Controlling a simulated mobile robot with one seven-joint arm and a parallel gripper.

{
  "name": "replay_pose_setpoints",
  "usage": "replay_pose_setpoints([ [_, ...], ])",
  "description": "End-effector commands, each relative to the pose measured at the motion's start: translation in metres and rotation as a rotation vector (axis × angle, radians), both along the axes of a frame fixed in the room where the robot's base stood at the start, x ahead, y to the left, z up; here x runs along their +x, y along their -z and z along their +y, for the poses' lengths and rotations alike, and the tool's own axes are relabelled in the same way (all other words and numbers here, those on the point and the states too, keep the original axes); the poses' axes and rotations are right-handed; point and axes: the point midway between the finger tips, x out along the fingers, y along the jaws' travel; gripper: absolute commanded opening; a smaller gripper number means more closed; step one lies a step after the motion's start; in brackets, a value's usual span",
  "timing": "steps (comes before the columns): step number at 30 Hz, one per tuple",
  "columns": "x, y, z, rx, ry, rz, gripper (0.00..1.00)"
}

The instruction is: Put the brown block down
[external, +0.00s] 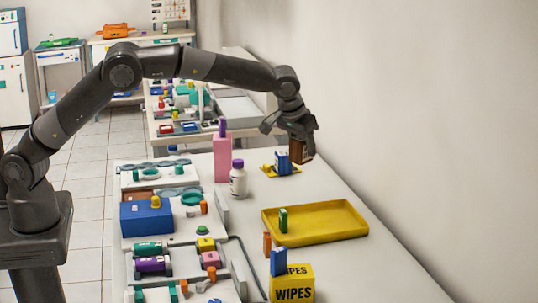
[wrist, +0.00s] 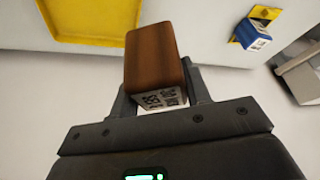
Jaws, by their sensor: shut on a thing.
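The brown block (wrist: 153,58) is held between the two fingers of my gripper (wrist: 158,100) in the wrist view. It has a white label with black markings on its lower end. In the external view the brown block (external: 300,150) shows at the end of my gripper (external: 301,138), above the table's right side near the wall. It is held in the air, beyond the yellow tray and close to a blue box. My gripper is shut on it. Part of the block is hidden by the fingers.
The yellow tray (external: 340,232) holds a green block (external: 283,220). A blue box (external: 283,162) stands on a yellow piece behind. A pink bottle (external: 222,157) and a white bottle (external: 238,180) stand left. The yellow wipes box (external: 292,286) is in front. Table space right of the white bottle is clear.

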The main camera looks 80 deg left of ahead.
Motion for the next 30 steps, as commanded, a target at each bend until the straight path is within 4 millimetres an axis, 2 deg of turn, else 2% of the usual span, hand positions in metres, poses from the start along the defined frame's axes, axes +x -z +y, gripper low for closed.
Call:
replay_pose_setpoints([
  [1, -0.004, -0.007, 0.031, 0.000, -0.048, -0.002, 0.19],
  [3, -0.012, -0.014, 0.068, -0.001, -0.109, -0.003, 0.19],
  [8, -0.036, -0.029, 0.151, -0.004, -0.250, -0.004, 0.19],
  [12, -0.064, -0.041, 0.217, -0.008, -0.368, -0.004, 0.19],
  [18, -0.106, -0.053, 0.290, -0.018, -0.511, -0.006, 0.19],
  [23, -0.141, -0.061, 0.337, -0.028, -0.612, -0.009, 0.19],
  [24, -0.145, -0.042, 0.342, -0.027, -0.652, 0.000, 0.19],
  [30, -0.177, 0.013, 0.381, -0.029, -0.861, -0.001, 0.19],
])
